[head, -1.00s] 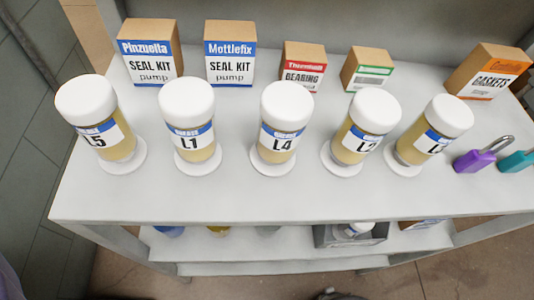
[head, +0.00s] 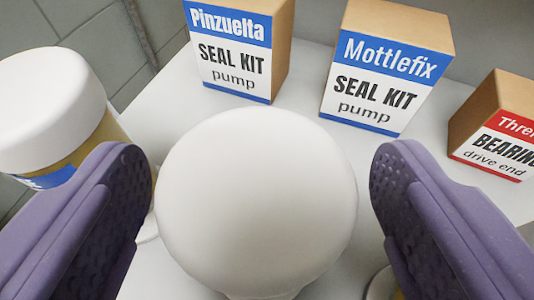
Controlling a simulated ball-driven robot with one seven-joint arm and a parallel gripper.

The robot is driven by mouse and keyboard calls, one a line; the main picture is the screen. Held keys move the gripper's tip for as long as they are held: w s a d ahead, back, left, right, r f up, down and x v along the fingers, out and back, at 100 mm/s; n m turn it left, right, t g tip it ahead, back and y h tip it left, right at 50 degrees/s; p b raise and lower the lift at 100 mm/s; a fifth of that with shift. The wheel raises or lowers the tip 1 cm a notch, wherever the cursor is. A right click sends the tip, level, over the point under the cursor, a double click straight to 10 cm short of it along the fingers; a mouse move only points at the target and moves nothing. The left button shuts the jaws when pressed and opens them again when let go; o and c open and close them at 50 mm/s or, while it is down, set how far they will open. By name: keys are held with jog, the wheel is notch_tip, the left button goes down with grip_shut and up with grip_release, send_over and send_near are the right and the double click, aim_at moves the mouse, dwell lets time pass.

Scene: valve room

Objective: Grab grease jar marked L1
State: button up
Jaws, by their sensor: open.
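A jar with a round white lid (head: 256,200) fills the middle of the head view. Its label is hidden under the lid now; from its place in the earlier frame, second from the left, it is the L1 grease jar. My gripper (head: 262,185) is open, with one purple finger on each side of this lid. The left finger comes close to the lid's edge, and a gap shows at the right finger. I cannot tell whether either finger touches it.
Another white-lidded jar (head: 50,115) stands just left, partly behind the left finger. Behind are a Pinzuelta seal kit box (head: 235,50), a Mottlefix seal kit box (head: 382,75) and a bearing box (head: 497,130). A sliver of another jar's base shows at lower right.

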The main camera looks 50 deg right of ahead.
jog(key=x, duration=0.3)
jog(key=shift+b, duration=0.4)
jog(key=c, duration=1.3)
